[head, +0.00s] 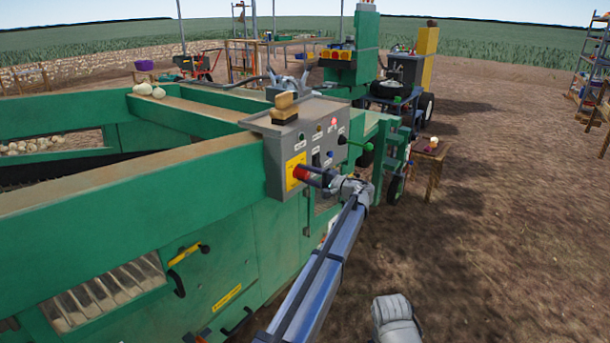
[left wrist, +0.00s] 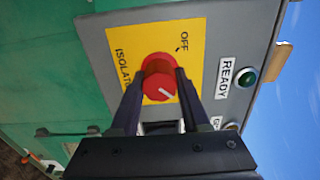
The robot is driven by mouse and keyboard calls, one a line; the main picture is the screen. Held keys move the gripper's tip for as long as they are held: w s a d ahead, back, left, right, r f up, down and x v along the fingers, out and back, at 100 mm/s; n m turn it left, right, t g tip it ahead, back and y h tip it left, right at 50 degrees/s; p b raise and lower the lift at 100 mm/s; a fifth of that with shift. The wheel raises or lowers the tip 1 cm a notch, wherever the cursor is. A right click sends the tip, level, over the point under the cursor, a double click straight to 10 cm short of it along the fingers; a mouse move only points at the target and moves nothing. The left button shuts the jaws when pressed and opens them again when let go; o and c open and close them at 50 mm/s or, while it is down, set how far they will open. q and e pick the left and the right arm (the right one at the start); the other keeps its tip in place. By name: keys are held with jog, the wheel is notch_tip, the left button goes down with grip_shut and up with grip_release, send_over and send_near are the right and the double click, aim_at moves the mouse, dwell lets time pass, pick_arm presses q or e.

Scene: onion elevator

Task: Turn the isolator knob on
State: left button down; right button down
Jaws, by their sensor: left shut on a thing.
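The red isolator knob (head: 300,172) sits on a yellow plate (head: 291,180) on the grey control box (head: 314,132) of the green machine. In the left wrist view the knob (left wrist: 158,79) shows a white line pointing down to the right in the picture, and the word OFF stands on the yellow plate (left wrist: 172,42). My left gripper (head: 312,174) is shut on the knob, one dark finger on each side of it in the left wrist view (left wrist: 158,92). My right gripper is not clearly seen.
A green READY lamp (left wrist: 248,76) sits beside the yellow plate. A wooden-backed brush (head: 284,107) lies on top of the control box. A green-balled lever (head: 366,146) sticks out to its right. Open soil (head: 480,240) lies to the right.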

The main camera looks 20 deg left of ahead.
pick_arm(q)
jog(key=shift+c, duration=1.9)
grip_release()
jog(key=shift+d, duration=0.15)
jog(key=v, duration=0.7)
jog(key=shift+d, duration=0.25)
jog(key=shift+s, duration=0.1)
